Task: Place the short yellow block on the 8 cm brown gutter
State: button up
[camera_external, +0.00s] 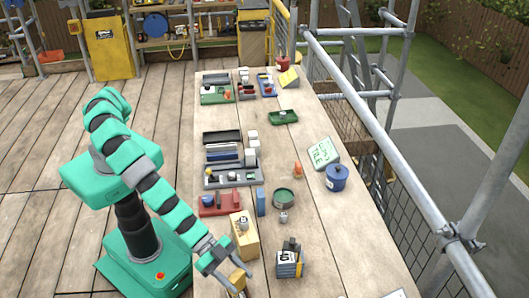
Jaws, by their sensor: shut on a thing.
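My gripper (236,281) is at the bottom of the view, low over the near left part of the table. It is shut on a small yellow block (237,278), which shows between its fingers. The lower part of the block is partly hidden by the fingers. Something brown shows just under the block at the picture's bottom edge. It is too small and cut off to tell whether it is the 8 cm brown gutter, or whether the block touches it.
A tan block (246,247) with a small grey cylinder (243,223) stands just beyond my gripper. A dark box with a yellow side (289,262) is to the right. A red tray (219,206), green round tin (283,198) and blue pot (336,178) stand farther back. The table's right side has bare room.

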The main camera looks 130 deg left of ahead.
jog(key=o, duration=0.6)
jog(key=shift+f, duration=0.2)
jog(key=shift+c, duration=0.2)
jog(key=o, duration=0.4)
jog(key=shift+r, duration=0.1)
jog(key=shift+r, duration=0.1)
jog(key=shift+r, duration=0.15)
jog(key=v, duration=1.2)
jog(key=shift+p, duration=0.35)
